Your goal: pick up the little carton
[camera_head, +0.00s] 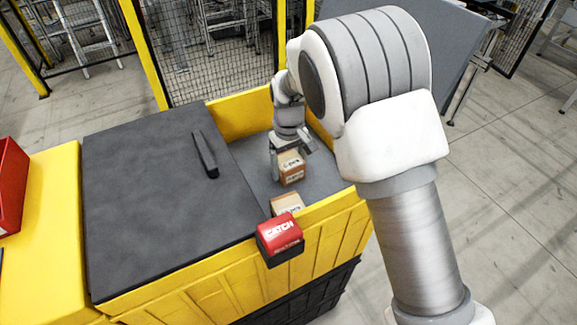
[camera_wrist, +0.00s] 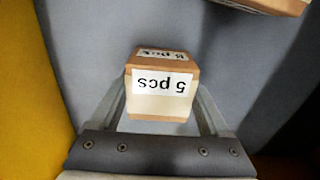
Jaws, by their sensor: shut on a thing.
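The little carton (camera_wrist: 160,84) is brown with white labels, one reading "5 pcs", and appears upside down in the wrist view. My gripper (camera_wrist: 160,105) has one finger on each side of it and is shut on it. In the head view the carton (camera_head: 291,167) is below my gripper (camera_head: 290,155), inside the open part of the yellow bin (camera_head: 325,212). I cannot tell whether the carton touches the bin floor.
A second carton (camera_head: 287,204) lies near the front wall, beside a red and black box (camera_head: 280,240) at the rim. A dark lid (camera_head: 150,190) with a black bar-shaped handle (camera_head: 205,153) covers the bin's left part. Yellow walls surround the opening.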

